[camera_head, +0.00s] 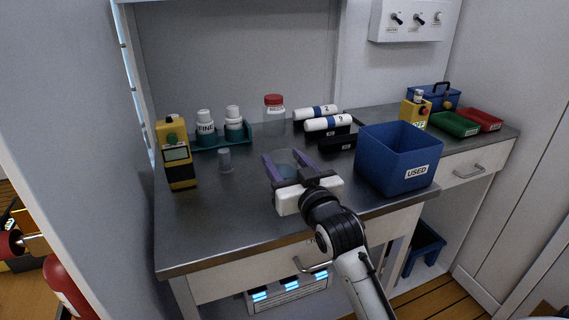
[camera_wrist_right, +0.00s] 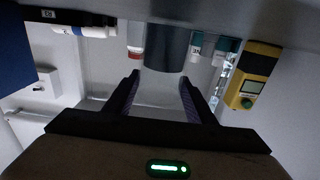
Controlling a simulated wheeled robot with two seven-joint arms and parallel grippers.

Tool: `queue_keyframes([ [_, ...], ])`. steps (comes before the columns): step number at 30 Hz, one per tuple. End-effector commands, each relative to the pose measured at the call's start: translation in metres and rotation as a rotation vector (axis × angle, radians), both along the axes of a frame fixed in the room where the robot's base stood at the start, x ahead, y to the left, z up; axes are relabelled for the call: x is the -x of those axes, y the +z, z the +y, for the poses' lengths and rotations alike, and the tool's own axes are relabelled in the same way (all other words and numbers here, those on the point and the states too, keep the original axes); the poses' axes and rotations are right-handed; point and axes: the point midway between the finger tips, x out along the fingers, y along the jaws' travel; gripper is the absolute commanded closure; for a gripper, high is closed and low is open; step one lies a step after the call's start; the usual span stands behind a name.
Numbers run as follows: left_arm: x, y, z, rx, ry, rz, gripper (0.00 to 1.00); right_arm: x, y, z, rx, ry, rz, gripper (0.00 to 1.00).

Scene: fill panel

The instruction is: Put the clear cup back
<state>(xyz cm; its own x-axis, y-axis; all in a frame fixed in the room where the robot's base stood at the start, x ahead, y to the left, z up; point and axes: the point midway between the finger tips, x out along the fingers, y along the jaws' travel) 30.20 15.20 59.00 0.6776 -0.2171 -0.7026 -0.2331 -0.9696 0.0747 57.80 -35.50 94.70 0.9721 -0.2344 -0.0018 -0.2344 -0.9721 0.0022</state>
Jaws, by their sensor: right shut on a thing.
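The clear cup (camera_head: 287,171) is see-through with a bluish lower part. It stands upright between the purple fingers of my right gripper (camera_head: 288,162), which is shut on it, at the middle of the steel worktop. I cannot tell whether its base touches the worktop. The right wrist view is upside down; it shows the two fingers (camera_wrist_right: 158,92) around the cup, whose bluish part seems to be the dark cylinder (camera_wrist_right: 167,48). My left gripper is not in view.
A blue USED bin (camera_head: 385,165) stands right of the gripper. A small grey vial (camera_head: 225,161) and a yellow meter (camera_head: 177,155) stand left. Behind are a teal bottle rack (camera_head: 222,138), a red-capped jar (camera_head: 274,112) and white cylinders (camera_head: 327,123). The front left worktop (camera_head: 215,225) is clear.

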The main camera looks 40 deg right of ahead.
Motion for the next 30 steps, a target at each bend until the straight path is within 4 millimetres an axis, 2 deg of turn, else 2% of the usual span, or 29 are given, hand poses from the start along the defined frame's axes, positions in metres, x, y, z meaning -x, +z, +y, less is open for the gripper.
queue_keyframes([
  [10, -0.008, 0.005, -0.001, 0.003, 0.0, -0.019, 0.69, 0.0, -0.003, 0.0, 0.0, 0.0, -0.001, 0.76],
  [11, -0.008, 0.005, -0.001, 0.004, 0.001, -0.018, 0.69, 0.0, -0.002, 0.0, 0.0, 0.0, -0.001, 0.45],
  [13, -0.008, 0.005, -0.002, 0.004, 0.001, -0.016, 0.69, 0.0, -0.002, 0.0, 0.0, 0.0, -0.001, 0.33],
  [14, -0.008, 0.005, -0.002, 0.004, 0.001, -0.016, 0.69, 0.0, -0.002, 0.0, 0.0, 0.0, -0.001, 0.31],
  [24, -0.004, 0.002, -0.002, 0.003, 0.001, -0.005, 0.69, 0.0, 0.002, 0.0, 0.0, 0.0, -0.002, 0.31],
  [30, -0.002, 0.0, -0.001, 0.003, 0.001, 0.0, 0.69, 0.03, -0.001, 0.007, 0.0, 0.0, 0.002, 0.31],
])
